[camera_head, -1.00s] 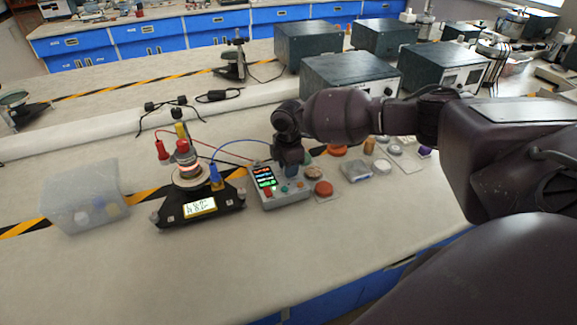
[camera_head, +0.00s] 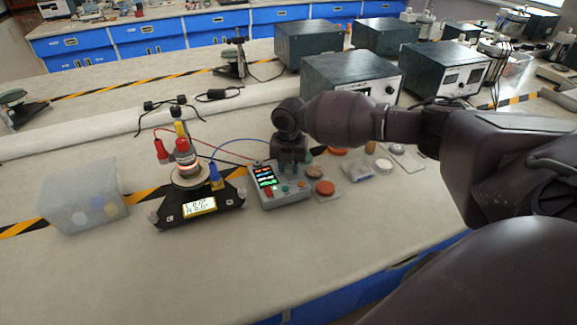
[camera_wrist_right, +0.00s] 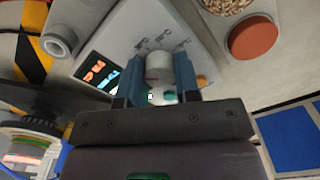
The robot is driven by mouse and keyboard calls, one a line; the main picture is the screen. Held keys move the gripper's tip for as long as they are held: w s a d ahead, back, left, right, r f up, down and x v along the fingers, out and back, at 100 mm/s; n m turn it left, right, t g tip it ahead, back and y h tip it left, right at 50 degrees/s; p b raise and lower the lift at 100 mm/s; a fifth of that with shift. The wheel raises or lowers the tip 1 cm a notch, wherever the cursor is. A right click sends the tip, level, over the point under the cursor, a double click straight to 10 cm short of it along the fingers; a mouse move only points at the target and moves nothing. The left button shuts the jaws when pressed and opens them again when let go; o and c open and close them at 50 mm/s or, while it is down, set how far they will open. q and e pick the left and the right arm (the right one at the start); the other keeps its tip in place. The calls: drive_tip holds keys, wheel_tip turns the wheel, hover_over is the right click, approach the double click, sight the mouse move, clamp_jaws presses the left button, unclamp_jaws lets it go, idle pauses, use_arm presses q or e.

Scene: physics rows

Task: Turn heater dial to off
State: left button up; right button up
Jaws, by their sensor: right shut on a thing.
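A grey control box (camera_head: 290,196) with a lit display (camera_head: 265,176) stands on the near bench and also shows in the right wrist view (camera_wrist_right: 120,30). My right gripper (camera_wrist_right: 160,75) reaches down over its back right part. Its two blue-grey fingers are shut on a pale, round dial (camera_wrist_right: 159,66) on the box's face. In the head view, the wrist hides the dial. Left of the box, a heater plate (camera_head: 190,175) glows orange-red on a black base with a lit readout (camera_head: 199,206). My left gripper is out of view.
A clear plastic bin (camera_head: 80,205) stands at the left. Red and blue cables run behind the box. An orange-red disc (camera_head: 325,187) and several small dishes lie to its right. Dark instrument boxes (camera_head: 350,82) stand behind. The front bench strip is clear.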

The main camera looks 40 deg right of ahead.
drive_tip(key=n, duration=0.3)
drive_tip(key=shift+f+n+b, duration=0.15)
drive_tip(key=shift+n+b, duration=0.2)
drive_tip(key=shift+n, duration=0.05)
drive_tip(key=shift+n+b, duration=0.3)
drive_tip(key=shift+n, duration=2)
drive_tip(key=o, duration=0.9)
